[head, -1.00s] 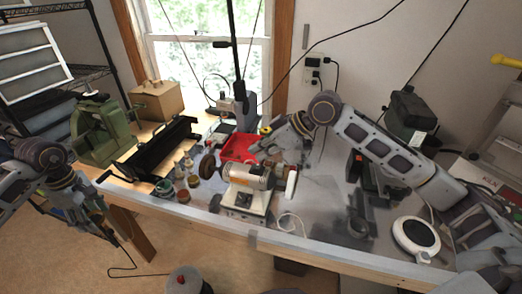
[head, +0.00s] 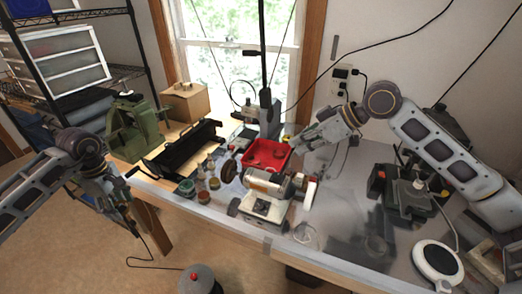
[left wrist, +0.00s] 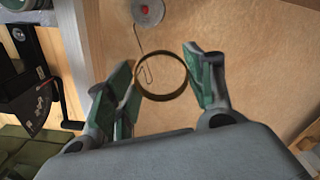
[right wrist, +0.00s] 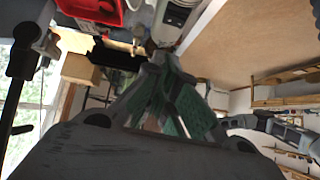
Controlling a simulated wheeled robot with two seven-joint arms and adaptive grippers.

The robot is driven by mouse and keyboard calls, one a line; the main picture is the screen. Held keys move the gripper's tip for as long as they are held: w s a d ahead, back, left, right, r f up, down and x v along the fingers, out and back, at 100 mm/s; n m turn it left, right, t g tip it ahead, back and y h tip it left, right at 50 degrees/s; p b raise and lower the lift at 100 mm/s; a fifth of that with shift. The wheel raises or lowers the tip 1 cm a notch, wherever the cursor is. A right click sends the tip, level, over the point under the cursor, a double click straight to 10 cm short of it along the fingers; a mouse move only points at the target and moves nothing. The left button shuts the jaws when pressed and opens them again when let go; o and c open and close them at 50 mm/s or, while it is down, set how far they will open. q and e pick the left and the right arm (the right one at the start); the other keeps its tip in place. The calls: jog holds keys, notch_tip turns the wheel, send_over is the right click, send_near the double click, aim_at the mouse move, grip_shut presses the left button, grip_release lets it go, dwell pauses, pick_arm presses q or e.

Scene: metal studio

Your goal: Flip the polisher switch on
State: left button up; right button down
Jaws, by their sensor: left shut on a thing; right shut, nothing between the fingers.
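The polisher (head: 270,186) stands on the bench near its front edge, with a white and orange motor body, a dark wheel at its left and a pale one at its right. A small dark spot, perhaps the switch (head: 262,208), shows on its base front. My right gripper (head: 297,150) is shut and empty, above and behind the polisher, apart from it. The right wrist view shows its closed fingers (right wrist: 162,66). My left gripper (head: 130,222) is off the bench's front left, shut on a brown ring (left wrist: 167,97) in the left wrist view.
A red tray (head: 278,148) lies behind the polisher, and small jars (head: 204,196) stand at its left. A black tool (head: 172,156) and a green machine (head: 135,128) stand further left. A round white device (head: 437,262) is at the right. Bare bench lies right of the polisher.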

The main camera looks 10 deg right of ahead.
jog(key=shift+v, duration=1.55)
jog(key=shift+w+b, duration=0.1)
jog(key=shift+b, duration=0.4)
